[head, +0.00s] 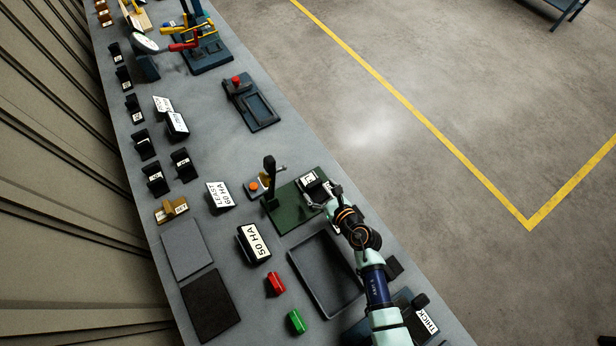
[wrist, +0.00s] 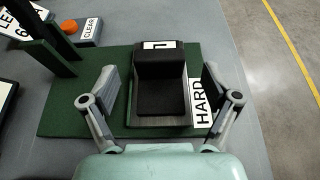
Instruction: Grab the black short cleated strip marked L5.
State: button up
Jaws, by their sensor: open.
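A black short strip (wrist: 161,97) with a raised block at its far end sits on a dark seat on the green plate (wrist: 60,120). Its white label shows an L-like mark; I cannot read the rest. In the head view its labelled end (head: 309,178) shows beside my gripper (head: 327,198). In the wrist view my gripper (wrist: 160,97) is open, one finger on each side of the strip, with gaps between fingers and strip. Whether the fingers are level with it is hard to tell.
A dark post (head: 270,176) stands on the green plate's left. A HARD label (wrist: 200,102) lies near the right finger. An orange button (wrist: 69,27) marked CLEAR is at the far left. An empty dark tray (head: 325,272) lies nearer. Several black labelled pieces line the bench's left side.

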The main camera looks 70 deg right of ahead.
aim_at(310, 180)
jog(key=b+x, duration=0.1)
jog(key=x, duration=0.5)
jog(key=shift+w+d+r, duration=0.1)
jog(key=shift+w, duration=0.05)
jog(key=c, duration=1.4)
notch_tip(310, 180, up, 20)
jog(key=p, duration=0.9)
